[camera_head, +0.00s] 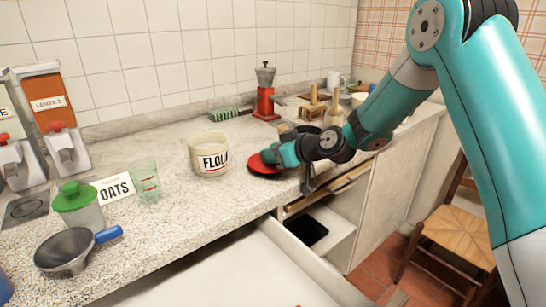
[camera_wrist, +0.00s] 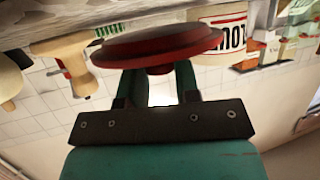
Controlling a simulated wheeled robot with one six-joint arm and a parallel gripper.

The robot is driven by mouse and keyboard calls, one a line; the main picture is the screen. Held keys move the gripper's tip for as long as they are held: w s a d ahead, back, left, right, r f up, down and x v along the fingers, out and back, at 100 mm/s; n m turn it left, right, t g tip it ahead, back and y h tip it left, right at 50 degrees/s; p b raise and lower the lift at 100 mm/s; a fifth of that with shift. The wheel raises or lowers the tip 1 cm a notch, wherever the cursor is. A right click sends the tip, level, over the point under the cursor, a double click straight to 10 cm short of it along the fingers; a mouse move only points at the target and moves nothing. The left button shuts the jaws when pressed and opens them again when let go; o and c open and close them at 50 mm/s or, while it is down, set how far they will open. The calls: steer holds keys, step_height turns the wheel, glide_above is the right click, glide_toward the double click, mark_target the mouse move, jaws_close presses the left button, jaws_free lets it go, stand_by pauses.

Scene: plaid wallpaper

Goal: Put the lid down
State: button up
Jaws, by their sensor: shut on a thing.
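A red lid (camera_head: 262,166) is low over the counter, just right of the white flour jar (camera_head: 208,158). My gripper (camera_head: 274,157) is shut on the lid from its right side. In the wrist view, the red lid (camera_wrist: 160,46) spans the view in front of my gripper (camera_wrist: 160,78), with its small knob between the two fingers. The flour jar (camera_wrist: 222,30) shows upside down behind it. The jar stands upright with its top open. I cannot tell whether the lid touches the counter.
A red coffee grinder (camera_head: 265,100) and a green brush (camera_head: 225,114) stand behind. Wooden utensils (camera_head: 313,104) are at the right. A glass (camera_head: 145,181), green-lidded jar (camera_head: 78,205) and saucepan (camera_head: 66,251) are left. An open drawer (camera_head: 255,270) juts out in front.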

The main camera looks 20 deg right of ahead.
steer(key=shift+f, duration=0.55)
steer(key=shift+f, duration=0.1)
steer(key=shift+f+b, duration=0.15)
steer(key=shift+b, duration=0.15)
steer(key=o, duration=0.9)
steer(key=shift+r, duration=0.2)
